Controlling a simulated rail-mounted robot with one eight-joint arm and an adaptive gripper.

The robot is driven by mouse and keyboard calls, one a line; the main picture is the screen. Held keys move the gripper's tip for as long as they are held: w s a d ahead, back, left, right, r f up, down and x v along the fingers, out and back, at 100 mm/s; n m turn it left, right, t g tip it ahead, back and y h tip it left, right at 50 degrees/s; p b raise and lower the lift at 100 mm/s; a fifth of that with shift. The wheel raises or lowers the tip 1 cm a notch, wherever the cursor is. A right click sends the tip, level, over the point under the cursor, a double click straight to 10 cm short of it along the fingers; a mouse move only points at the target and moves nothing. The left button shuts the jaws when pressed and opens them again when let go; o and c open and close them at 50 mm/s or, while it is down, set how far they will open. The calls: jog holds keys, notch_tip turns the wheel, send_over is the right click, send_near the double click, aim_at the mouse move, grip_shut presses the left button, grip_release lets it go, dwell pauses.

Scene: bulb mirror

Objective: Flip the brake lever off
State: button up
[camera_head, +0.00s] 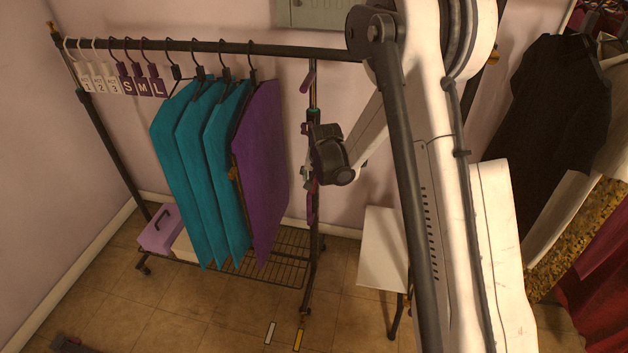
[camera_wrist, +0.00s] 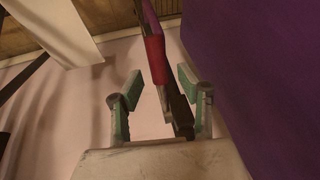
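No part is clearly recognisable as the brake lever in either view. In the wrist view my gripper (camera_wrist: 160,84) is open, with one green-grey finger on each side of a dark post (camera_wrist: 147,15). A red sleeve-like piece (camera_wrist: 155,62) on or against this post shows between the fingertips; I cannot tell if it is the lever. No finger clearly touches it. In the head view my gripper is by the right upright of the clothes rack (camera_head: 313,255), partly hidden by its wrist. Purple-red pieces (camera_head: 311,205) show on that upright above and below it.
Teal garments (camera_head: 195,150) and a purple one (camera_head: 262,165) hang left of my gripper; the purple cloth (camera_wrist: 260,70) also fills the wrist view's right side. A white stool-like piece (camera_head: 380,250) stands to the right. Dark clothes (camera_head: 550,110) hang further right.

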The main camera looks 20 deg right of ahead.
jog(key=shift+x, duration=1)
grip_shut()
